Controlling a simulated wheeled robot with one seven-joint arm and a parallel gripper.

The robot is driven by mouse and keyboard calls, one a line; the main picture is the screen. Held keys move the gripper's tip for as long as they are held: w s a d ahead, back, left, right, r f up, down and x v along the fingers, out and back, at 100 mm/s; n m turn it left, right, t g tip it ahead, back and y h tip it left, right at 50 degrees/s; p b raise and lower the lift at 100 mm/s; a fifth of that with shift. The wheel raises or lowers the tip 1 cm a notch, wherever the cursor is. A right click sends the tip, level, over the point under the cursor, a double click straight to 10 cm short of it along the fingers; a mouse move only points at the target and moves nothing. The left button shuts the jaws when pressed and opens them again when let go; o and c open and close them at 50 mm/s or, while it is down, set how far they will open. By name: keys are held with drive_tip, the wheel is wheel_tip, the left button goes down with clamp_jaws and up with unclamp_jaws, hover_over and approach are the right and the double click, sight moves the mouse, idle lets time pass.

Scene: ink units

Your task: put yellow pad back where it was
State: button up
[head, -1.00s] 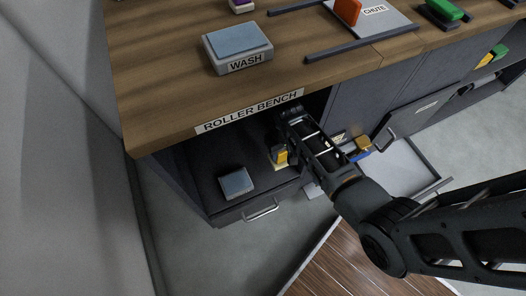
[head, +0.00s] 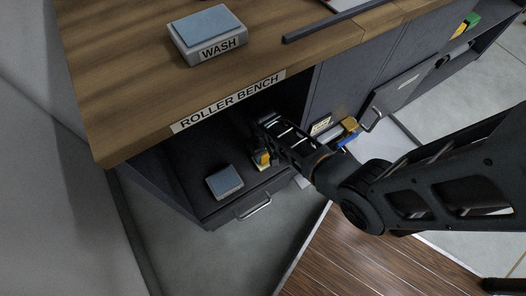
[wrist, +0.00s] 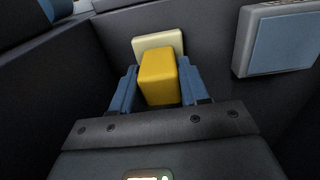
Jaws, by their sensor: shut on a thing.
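The yellow pad (wrist: 158,80) sits between the two blue fingers of my gripper (wrist: 157,70), which is shut on it. A pale cream part (wrist: 150,42) shows just beyond the yellow; I cannot tell whether it belongs to the pad. In the head view the yellow pad (head: 263,157) shows small inside the open bay under the roller bench, near the bay floor. I cannot tell whether it touches the floor. My gripper (head: 262,147) reaches into the bay from the right and partly hides the pad.
A grey block with a blue-grey top (head: 224,181) lies left of my gripper on the bay floor. The WASH block (head: 207,35) is on the wooden bench top (head: 120,90). A drawer handle (head: 254,206) is below the bay. Blue and orange items (head: 348,132) lie right of my arm.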

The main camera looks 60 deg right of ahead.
drive_tip(key=o, duration=1)
drive_tip(key=shift+f, duration=0.1)
wheel_tip(320, 180, up, 12)
drive_tip(key=p, duration=0.3)
drive_tip(key=shift+p, duration=0.4)
drive_tip(key=shift+s+a, duration=0.1)
